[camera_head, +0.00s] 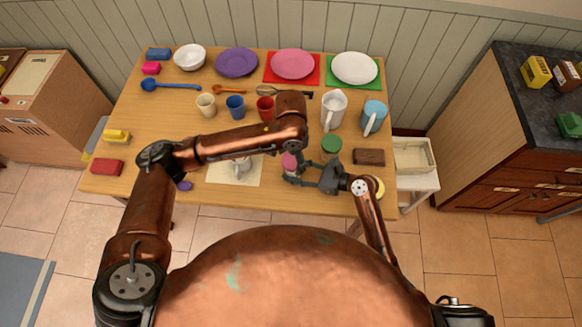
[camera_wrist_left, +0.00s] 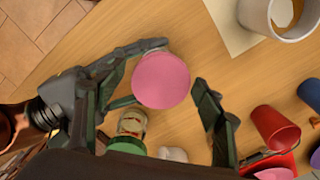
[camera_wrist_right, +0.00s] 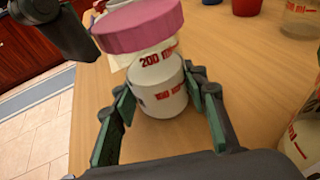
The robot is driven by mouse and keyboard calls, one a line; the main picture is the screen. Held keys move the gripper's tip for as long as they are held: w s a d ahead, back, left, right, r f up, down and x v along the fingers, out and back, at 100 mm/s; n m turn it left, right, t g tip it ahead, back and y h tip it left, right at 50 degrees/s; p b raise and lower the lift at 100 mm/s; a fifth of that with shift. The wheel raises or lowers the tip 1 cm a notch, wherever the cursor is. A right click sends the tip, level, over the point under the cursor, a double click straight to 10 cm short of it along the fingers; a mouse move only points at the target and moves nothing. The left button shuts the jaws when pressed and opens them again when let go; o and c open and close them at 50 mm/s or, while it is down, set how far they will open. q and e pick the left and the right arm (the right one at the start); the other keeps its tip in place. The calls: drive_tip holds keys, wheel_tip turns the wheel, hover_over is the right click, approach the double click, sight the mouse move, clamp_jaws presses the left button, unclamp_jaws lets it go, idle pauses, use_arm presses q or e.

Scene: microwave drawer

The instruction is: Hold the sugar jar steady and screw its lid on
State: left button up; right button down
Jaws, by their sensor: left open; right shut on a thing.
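The sugar jar (camera_wrist_right: 165,92) stands upright on the table in the right wrist view, clear glass with red markings and white contents. Its pink lid (camera_wrist_right: 140,25) is at the jar's mouth; I cannot tell how far it is screwed on. The lid also shows in the head view (camera_head: 289,160) and from above in the left wrist view (camera_wrist_left: 162,82). My right gripper (camera_wrist_right: 168,98) is shut on the jar's body, a finger on each side. My left gripper (camera_wrist_left: 158,80) is open above the jar, its fingers apart on either side of the lid. In the head view its fingers are mostly hidden.
A green-lidded jar (camera_head: 331,144) and a brown block (camera_head: 369,156) stand right of the sugar jar. A white pitcher (camera_head: 334,106), blue pitcher (camera_head: 374,115) and red cup (camera_head: 265,108) are behind. A white mug (camera_head: 242,169) stands on a pale sheet to the left.

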use_arm(q)
drive_tip(key=n, duration=0.7)
drive_tip(key=shift+n, duration=0.4)
drive_tip(key=n, duration=0.6)
drive_tip(key=shift+n, duration=0.4)
drive_tip(key=shift+c, duration=0.6)
drive_tip(key=shift+a, duration=0.1)
drive_tip(key=c, duration=1.1)
drive_tip(key=shift+o, duration=0.2)
drive_tip(key=m, duration=0.4)
drive_tip(key=shift+a+f+m, duration=0.1)
drive_tip(key=shift+m, duration=0.2)
drive_tip(key=o, duration=1.2)
